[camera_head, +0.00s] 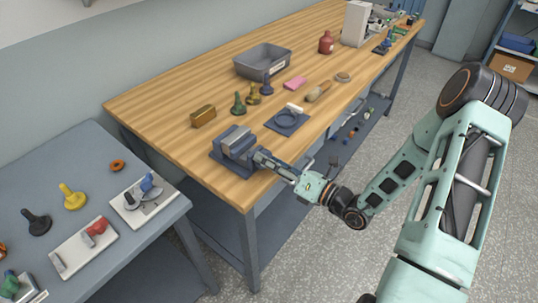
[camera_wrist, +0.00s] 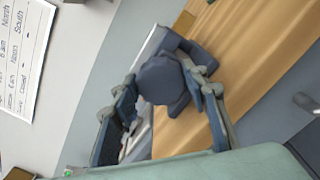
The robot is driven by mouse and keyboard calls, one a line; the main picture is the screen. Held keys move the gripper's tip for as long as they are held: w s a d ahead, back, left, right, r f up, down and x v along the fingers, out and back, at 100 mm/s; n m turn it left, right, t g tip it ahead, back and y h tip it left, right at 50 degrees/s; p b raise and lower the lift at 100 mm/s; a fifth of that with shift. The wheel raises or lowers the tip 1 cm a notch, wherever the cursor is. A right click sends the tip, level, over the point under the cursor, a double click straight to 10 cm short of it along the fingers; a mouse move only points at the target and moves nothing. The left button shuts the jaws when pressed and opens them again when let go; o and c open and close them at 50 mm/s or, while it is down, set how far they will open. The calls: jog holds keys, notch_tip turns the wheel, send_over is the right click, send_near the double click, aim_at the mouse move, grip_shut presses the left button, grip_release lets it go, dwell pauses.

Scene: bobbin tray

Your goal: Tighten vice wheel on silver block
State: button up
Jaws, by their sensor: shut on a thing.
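A blue-grey vice (camera_head: 222,158) stands near the front edge of the wooden bench, with a silver block (camera_head: 238,138) at its jaws. The vice's dark wheel (camera_wrist: 158,80) shows as a round disc in the wrist view. My gripper (camera_head: 262,158) reaches the front of the vice from the right, and its fingers also show in the wrist view (camera_wrist: 168,88). They are shut on the wheel, one finger on each side. In the head view my gripper mostly hides the wheel. How firmly the vice jaws press the block cannot be told.
On the wooden bench (camera_head: 163,110) are a brass-coloured block (camera_head: 203,116), green and dark bobbin-like pieces, a blue-grey plate (camera_head: 287,122), a grey tray (camera_head: 262,64) and a red bottle (camera_head: 326,42). A grey table (camera_head: 92,160) with several pieces stands at the left.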

jog(key=shift+m+p, duration=0.35)
jog(key=shift+m, duration=0.35)
jog(key=o, duration=1.2)
jog(key=shift+c, duration=0.2)
jog(key=v, duration=1.2)
